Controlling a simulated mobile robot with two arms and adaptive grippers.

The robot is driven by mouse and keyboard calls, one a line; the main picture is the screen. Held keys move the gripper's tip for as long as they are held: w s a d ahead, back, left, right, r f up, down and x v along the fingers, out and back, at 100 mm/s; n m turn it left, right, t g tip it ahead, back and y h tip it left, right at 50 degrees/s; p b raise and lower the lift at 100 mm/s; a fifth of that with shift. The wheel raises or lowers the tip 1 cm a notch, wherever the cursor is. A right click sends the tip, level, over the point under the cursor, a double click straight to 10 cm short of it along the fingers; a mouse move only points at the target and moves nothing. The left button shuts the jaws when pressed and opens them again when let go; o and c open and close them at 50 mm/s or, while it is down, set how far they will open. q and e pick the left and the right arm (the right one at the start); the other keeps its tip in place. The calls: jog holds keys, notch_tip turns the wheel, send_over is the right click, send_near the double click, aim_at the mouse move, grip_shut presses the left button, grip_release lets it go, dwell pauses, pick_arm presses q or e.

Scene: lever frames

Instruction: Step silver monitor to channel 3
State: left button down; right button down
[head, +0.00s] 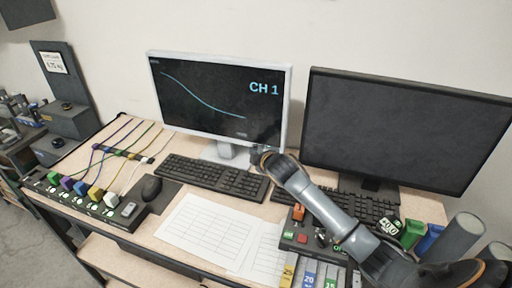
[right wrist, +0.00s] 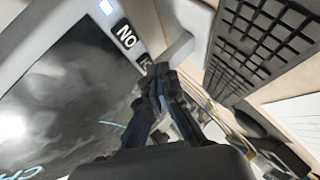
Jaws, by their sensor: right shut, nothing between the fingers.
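The silver monitor (head: 222,95) stands at the back of the desk. Its dark screen shows "CH 1" and a falling blue curve. My right gripper (head: 262,153) is at the monitor's lower right corner, shut and empty. A small lit square (right wrist: 106,7) is on the bezel. I cannot tell whether the fingertips touch it. My left gripper is not in view.
A black monitor (head: 400,130) with a blank screen stands to the right. Keyboards (head: 212,177), a mouse (head: 151,188), paper sheets (head: 205,230) and a control box (head: 300,240) lie in front. A block with coloured plugs (head: 85,197) is at the left.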

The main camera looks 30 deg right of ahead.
jog(key=shift+w+d+r, duration=0.1)
jog(key=shift+w+d, duration=0.15)
jog(key=shift+d, duration=0.05)
dwell(0.5)
dwell(0.4)
jog(key=shift+s+a+p, duration=0.55)
jog(key=shift+a+p, duration=0.05)
jog(key=s+a+p, duration=0.1)
jog(key=a, duration=0.1)
jog(key=s+a+p, duration=0.1)
jog(key=s, duration=0.1)
jog(key=shift+s+a, duration=0.15)
jog(key=shift+a, duration=0.2)
dwell(0.8)
